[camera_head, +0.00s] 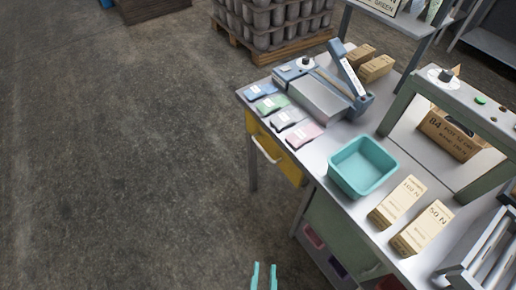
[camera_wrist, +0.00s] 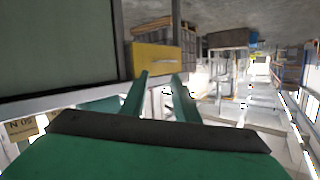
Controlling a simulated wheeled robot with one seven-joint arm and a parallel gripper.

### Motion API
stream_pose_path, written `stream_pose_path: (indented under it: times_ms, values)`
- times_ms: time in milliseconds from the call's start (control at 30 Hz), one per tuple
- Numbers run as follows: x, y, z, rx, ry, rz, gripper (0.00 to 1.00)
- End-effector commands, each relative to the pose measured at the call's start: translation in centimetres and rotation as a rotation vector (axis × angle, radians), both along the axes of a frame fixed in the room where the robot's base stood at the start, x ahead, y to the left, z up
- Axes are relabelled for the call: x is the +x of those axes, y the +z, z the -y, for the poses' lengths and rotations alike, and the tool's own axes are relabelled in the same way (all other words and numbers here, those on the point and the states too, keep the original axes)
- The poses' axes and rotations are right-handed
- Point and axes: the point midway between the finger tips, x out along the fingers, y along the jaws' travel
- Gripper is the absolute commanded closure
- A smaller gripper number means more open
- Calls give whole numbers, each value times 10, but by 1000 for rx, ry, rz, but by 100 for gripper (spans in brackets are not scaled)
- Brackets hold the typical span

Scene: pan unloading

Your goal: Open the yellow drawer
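The yellow drawer (camera_head: 275,150) sits under the left end of the grey workbench in the head view. It looks shut, with a pale bar handle (camera_head: 265,151) on its front. In the wrist view the yellow drawer (camera_wrist: 158,57) appears upper left of centre, beyond the fingertips. My gripper (camera_head: 264,275) shows at the bottom edge of the head view, over the floor, well apart from the drawer. In the wrist view its two green fingers (camera_wrist: 161,82) stand apart with nothing seen between them, so it is open.
The workbench top holds a teal bin (camera_head: 362,167), several coloured packets, a blue-grey machine (camera_head: 322,88) and beige boxes (camera_head: 397,201). A green cabinet (camera_head: 335,228) is under the bench, right of the drawer. A pallet of grey pots (camera_head: 270,25) stands behind. Floor left of the bench is clear.

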Motion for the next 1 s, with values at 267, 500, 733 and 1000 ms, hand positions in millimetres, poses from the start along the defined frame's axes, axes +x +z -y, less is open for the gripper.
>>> stream_pose_path:
  times_ms: [267, 500, 733, 1000]
  values:
    - [85, -65, 6, 459, -131, -12, 72]
    - [174, -90, 8, 869, -170, -8, 72]
    - [263, -75, 17, 1239, -134, 8, 72]
    - [325, -41, 26, 1498, -48, 9, 72]
